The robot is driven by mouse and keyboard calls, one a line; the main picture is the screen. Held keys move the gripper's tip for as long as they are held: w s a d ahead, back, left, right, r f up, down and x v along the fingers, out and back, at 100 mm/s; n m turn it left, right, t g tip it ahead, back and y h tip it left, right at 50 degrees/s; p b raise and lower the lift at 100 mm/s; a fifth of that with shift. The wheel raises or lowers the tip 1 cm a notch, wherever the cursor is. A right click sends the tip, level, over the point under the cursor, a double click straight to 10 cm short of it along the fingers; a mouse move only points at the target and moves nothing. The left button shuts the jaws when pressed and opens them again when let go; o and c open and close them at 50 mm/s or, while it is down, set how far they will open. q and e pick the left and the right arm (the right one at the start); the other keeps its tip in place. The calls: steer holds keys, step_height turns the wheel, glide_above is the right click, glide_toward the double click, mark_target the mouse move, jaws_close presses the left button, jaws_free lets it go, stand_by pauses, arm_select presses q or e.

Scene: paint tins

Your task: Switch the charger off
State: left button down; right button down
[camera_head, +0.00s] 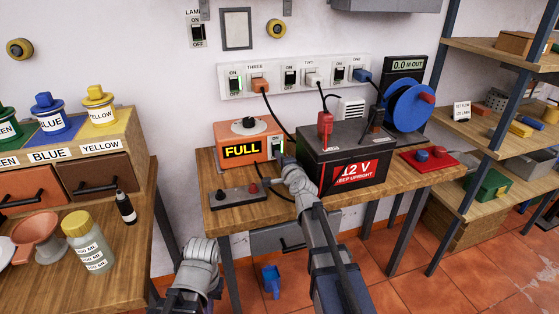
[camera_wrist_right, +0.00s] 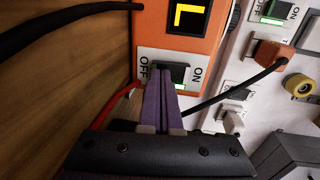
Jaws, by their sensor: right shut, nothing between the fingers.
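The charger (camera_head: 226,135) is an orange box on the middle bench, its yellow display reading FULL. Its rocker switch (camera_head: 277,147) sits in a white plate on the front right, with ON above and green showing. In the right wrist view the same switch (camera_wrist_right: 182,72) lies between the OFF and ON labels, partly hidden by my fingers. My right gripper (camera_head: 281,160) is shut and empty, its tips right at the switch's lower part. The wrist view shows the closed purple fingers (camera_wrist_right: 162,92) over the switch; I cannot tell whether they touch it.
A dark 12 V battery (camera_head: 345,150) with red and black clamps stands right of the charger. A power strip (camera_head: 300,76) with several switches and plugs is on the wall behind. A grey terminal bar (camera_head: 234,197) lies in front, with cables close to my right wrist.

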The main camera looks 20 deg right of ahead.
steer(key=shift+w+f, duration=0.15)
steer(key=shift+w, duration=0.1)
steer(key=shift+s, duration=0.1)
arm_select(q)
steer(key=shift+f, duration=0.1)
arm_select(e)
steer(key=shift+s, duration=0.1)
